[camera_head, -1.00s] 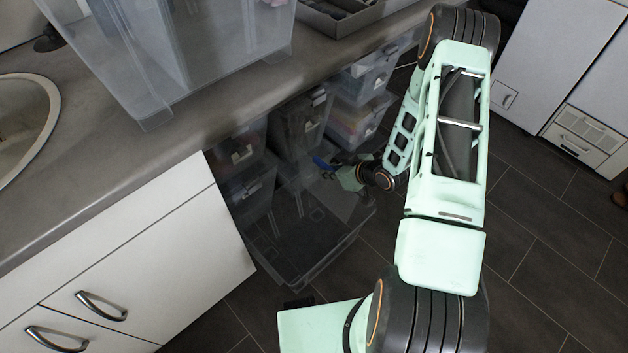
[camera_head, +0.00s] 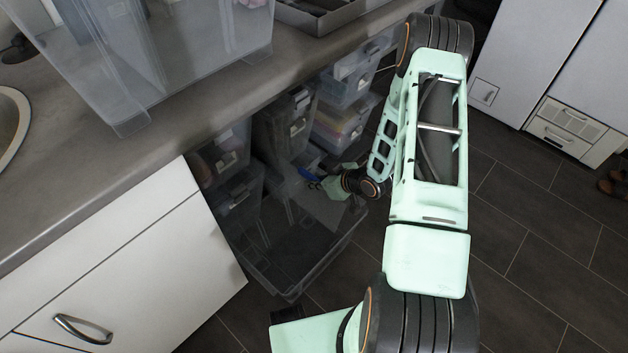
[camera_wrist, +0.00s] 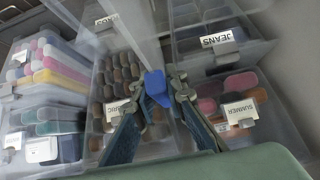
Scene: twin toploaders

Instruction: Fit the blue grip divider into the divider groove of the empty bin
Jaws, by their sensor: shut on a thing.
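My gripper (camera_wrist: 154,99) is shut on the blue grip of the divider (camera_wrist: 156,86), which shows between the fingertips in the wrist view. In the head view the blue grip (camera_head: 308,174) shows as a small spot at the tip of my gripper (camera_head: 316,183). The divider's clear panel is hard to make out. The empty bin (camera_head: 291,296) is a large clear box low down, in front of the stacked bins. My gripper appears over its far part; I cannot tell the height or whether the panel touches it. The groove cannot be made out.
Labelled clear bins stand behind: a JEANS bin (camera_wrist: 221,57), a SUMMER bin (camera_wrist: 237,82) and a stack with coloured contents (camera_head: 345,118). The grey counter (camera_head: 160,125) with a large clear bin (camera_head: 185,65) overhangs at left. White drawers (camera_head: 130,265) stand near left. Floor is free at right.

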